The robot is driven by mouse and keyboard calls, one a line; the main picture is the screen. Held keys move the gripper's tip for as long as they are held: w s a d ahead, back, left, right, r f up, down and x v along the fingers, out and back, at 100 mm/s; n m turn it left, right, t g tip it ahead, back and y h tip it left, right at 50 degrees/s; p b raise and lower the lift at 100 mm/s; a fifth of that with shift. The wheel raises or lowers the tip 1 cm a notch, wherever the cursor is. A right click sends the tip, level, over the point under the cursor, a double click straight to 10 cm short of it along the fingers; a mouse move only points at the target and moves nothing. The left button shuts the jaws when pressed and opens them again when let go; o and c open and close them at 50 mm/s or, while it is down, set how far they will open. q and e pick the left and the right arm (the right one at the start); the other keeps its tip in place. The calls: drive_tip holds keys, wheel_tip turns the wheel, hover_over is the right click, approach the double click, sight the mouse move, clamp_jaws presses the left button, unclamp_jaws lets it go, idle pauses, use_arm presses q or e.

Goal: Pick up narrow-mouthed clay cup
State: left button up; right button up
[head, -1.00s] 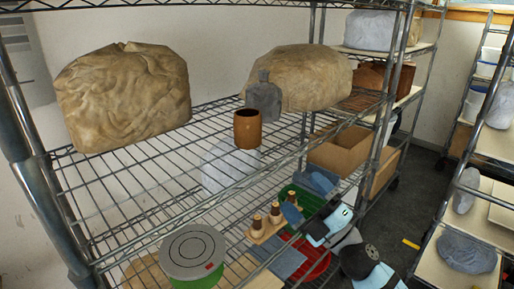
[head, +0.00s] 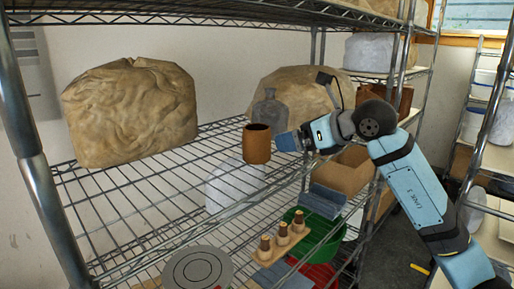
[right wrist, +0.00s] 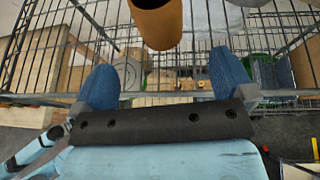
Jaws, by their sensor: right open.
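The brown clay cup (head: 257,145) stands upright on the upper wire shelf, near its front edge. In the right wrist view, the cup (right wrist: 157,22) shows at the top, cut off by the frame edge, beyond the fingertips and roughly in line with the gap between them. My right gripper (head: 287,142) is just right of the cup, at about its height. Its two blue fingers (right wrist: 164,78) are spread wide with nothing between them. From the head view I cannot tell whether a finger touches the cup. My left gripper is not in view.
A grey bottle (head: 269,108) stands close behind the cup. Large tan wrapped bundles (head: 131,112) sit on the same shelf. A rack post is right of the gripper. Below are a round grey lid (head: 198,270), wooden pegs on a block (head: 283,235) and a green tub (head: 320,245).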

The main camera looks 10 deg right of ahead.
sight(268, 140)
drive_tip(key=x, duration=0.5)
drive_tip(key=shift+w+a, duration=0.15)
drive_tip(key=p+x, duration=0.1)
drive_tip(key=x, duration=0.4)
drive_tip(key=shift+a+r+p, duration=0.1)
drive_tip(key=shift+p, duration=0.25)
drive_tip(key=shift+w+a, duration=0.1)
drive_tip(key=shift+w, duration=0.05)
drive_tip(key=shift+c, duration=0.7)
drive_tip(key=c, duration=1)
